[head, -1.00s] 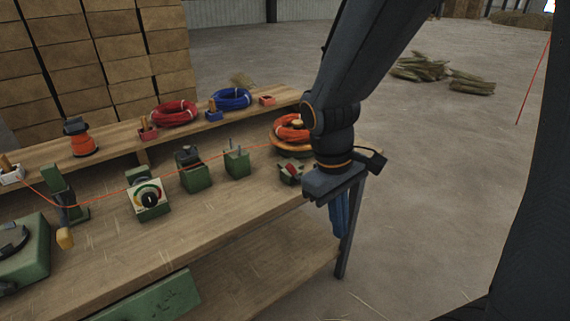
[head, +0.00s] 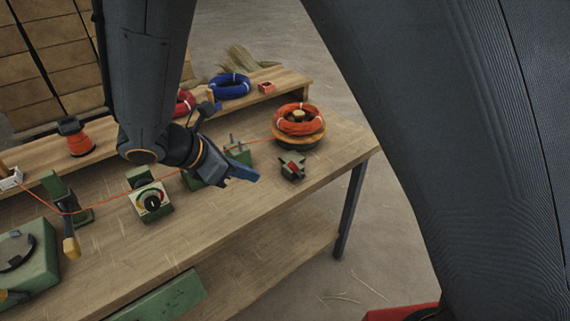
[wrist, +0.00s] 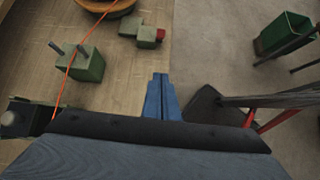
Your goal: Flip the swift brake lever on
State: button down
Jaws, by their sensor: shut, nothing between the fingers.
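The swift brake (head: 292,166) is a small green block with a red part on the bench, just in front of the swift. It also shows near the top of the wrist view (wrist: 147,36). Which way its lever is set is too small to tell. The swift (head: 299,138) is a round wooden turntable with an orange coil (head: 299,119) on it. My gripper (head: 245,174) has blue fingers, shut and empty, to the left of the brake and apart from it. In the wrist view the fingers (wrist: 160,92) point toward the brake.
A green block with two pins (head: 238,152) stands left of the brake, partly behind my gripper. An orange line runs from it to the swift. A dial box (head: 151,201) stands further left. The bench (head: 335,155) is bare right of the brake.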

aim_at(293, 167)
jog(key=shift+w+a, duration=0.1)
jog(key=shift+a, duration=0.05)
jog(key=p+x, duration=0.1)
jog(key=x, duration=0.8)
jog(key=shift+f+p, duration=0.1)
jog(key=shift+p, duration=0.2)
jog(key=d, duration=0.1)
jog(key=w+d+r+p, duration=0.1)
jog(key=shift+w+d+r, duration=0.1)
jog(key=shift+w+d, duration=0.2)
jog(key=shift+w, duration=0.05)
jog(key=shift+w+d+r+p, duration=0.15)
jog(key=shift+w+d+p, duration=0.15)
jog(key=shift+d, duration=0.05)
jog(key=shift+r, duration=0.1)
